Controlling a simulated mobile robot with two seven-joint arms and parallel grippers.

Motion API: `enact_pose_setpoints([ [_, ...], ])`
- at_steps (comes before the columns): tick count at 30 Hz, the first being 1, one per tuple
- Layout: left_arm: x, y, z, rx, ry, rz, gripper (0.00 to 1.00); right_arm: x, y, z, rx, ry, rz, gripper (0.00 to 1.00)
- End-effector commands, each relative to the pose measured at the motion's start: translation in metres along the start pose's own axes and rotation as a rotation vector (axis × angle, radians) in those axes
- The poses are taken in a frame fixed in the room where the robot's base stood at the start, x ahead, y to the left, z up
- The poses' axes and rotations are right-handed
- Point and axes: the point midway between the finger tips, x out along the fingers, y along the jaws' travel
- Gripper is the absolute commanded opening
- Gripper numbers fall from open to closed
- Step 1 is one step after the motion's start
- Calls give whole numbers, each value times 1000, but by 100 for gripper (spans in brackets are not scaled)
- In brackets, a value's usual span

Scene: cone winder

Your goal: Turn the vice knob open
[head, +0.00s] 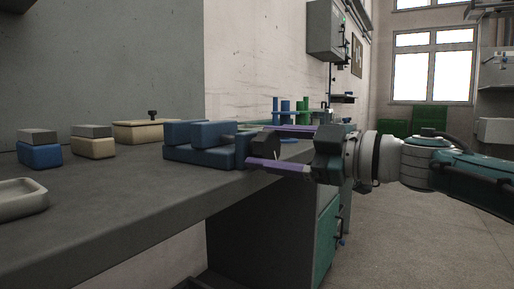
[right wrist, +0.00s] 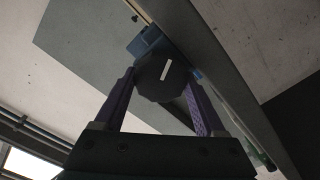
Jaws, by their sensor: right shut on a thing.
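The blue vice (head: 200,153) sits on the grey bench near its right edge. Its dark round knob (head: 265,143) faces right, towards my right arm. My right gripper (head: 260,147) reaches in from the right, with one purple finger above the knob and one below it. In the right wrist view the knob (right wrist: 160,82) is dark and many-sided, with a white mark line, and lies between the two purple fingers, which are shut on it. Part of the blue vice (right wrist: 148,40) shows behind the knob. My left gripper is not in view.
On the grey bench (head: 110,205) stand a blue box (head: 40,155), a beige box (head: 92,148), a larger beige box with a black knob (head: 145,131) and a shallow pale tray (head: 20,198). Blue and green upright pieces (head: 290,106) stand behind the gripper. The bench front is clear.

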Motion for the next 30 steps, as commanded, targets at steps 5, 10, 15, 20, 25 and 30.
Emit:
enact_pose_setpoints([
  [5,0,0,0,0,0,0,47,-1,0,2,1,-4,1,17],
  [10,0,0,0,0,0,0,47,-1,0,2,1,-4,1,79],
  [15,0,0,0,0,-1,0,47,0,0,1,2,-3,0,98],
  [20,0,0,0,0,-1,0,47,0,0,1,2,-2,0,100],
  [25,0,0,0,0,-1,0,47,0,-1,0,2,-1,-1,100],
  [30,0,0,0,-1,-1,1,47,0,-1,0,6,-1,-1,100],
])
